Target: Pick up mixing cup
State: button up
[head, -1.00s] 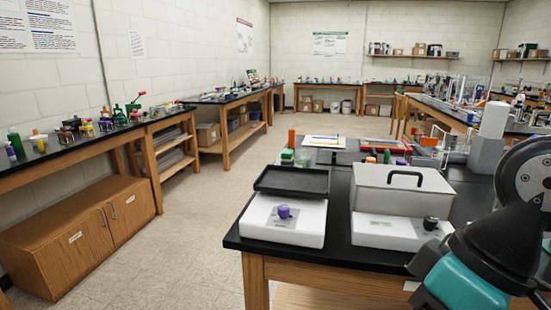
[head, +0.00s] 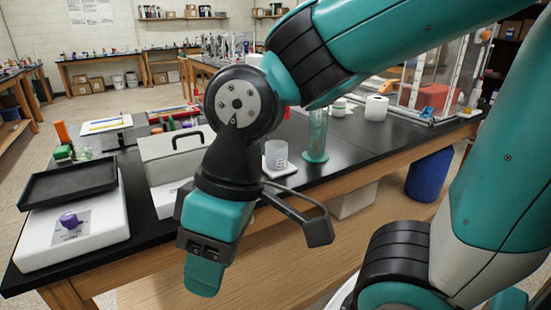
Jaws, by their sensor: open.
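A clear, pale cup with faint markings (head: 276,155), which looks like the mixing cup, stands upright on the black bench, on or beside a small white plate-like item. My gripper (head: 222,243) hangs at the end of my teal and black arm, in front of the bench edge. It is lower in the picture than the cup and to its left, apart from it. It is open, and I see nothing held in it. Its fingertips are hard to make out from this angle.
A tall clear greenish cylinder (head: 316,135) stands just right of the cup. A grey lidded box (head: 170,150) is left of my arm, and a black tray (head: 68,184) on a white unit is farther left. A white roll (head: 376,107) stands behind right.

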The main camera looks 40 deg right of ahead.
aim_at(277, 155)
jog(key=z, duration=1.15)
jog(key=k, duration=0.45)
jog(key=z, duration=0.75)
jog(key=i, duration=1.25)
jog(key=u, duration=0.4)
